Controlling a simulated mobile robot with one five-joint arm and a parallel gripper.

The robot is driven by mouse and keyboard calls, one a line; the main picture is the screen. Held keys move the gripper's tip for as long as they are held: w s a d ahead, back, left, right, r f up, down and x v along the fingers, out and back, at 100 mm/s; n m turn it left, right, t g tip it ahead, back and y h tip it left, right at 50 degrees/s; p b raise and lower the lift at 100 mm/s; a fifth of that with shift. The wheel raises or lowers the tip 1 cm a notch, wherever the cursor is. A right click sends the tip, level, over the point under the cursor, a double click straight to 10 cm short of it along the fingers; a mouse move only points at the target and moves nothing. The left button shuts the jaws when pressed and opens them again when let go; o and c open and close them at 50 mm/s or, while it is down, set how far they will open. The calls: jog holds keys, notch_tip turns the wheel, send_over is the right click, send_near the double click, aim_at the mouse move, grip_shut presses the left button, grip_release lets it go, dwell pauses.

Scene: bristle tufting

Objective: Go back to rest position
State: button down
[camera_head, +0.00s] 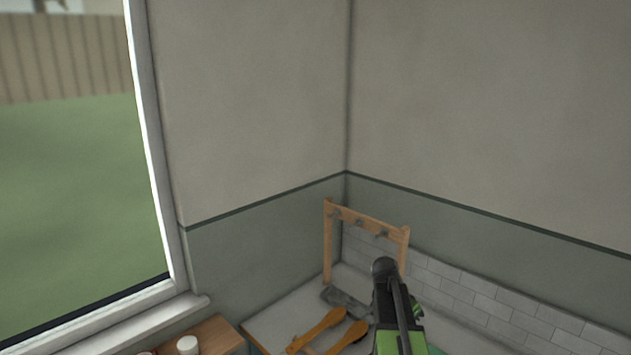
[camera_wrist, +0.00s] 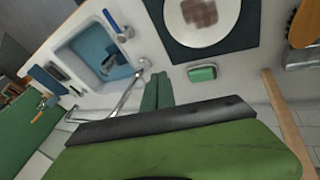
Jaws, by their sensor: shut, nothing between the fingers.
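My gripper (camera_wrist: 157,92) shows in the wrist view as two narrow green fingers side by side, shut and empty. They are over the pale counter, between a sink (camera_wrist: 72,48) and a small green block (camera_wrist: 202,73). In the head view my black and green arm rises at the lower right, in front of a wooden peg rack (camera_head: 365,217). The fingertips cannot be made out there. The large green and dark part at the bottom of the wrist view is my own.
Two wooden-handled tools (camera_head: 318,328) and a grey block (camera_head: 345,301) lie on the counter near the rack. A white jar (camera_head: 187,345) stands at lower left. The wrist view shows a round white plate (camera_wrist: 222,28) on a dark mat and a tap (camera_wrist: 128,95).

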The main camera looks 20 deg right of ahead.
jog(key=a+f+n+t+y+b, duration=0.1)
jog(key=a+f+n, duration=0.4)
jog(key=a, duration=1.3)
jog(key=w+a+f+n+t+y+b, duration=0.1)
jog(key=a+f+n+b, duration=0.5)
jog(key=a, duration=1.2)
jog(key=shift+a+f+n+t+y, duration=0.5)
jog(key=shift+n+y, duration=0.6)
jog(key=shift+n, duration=1)
jog(key=shift+d+r, duration=0.2)
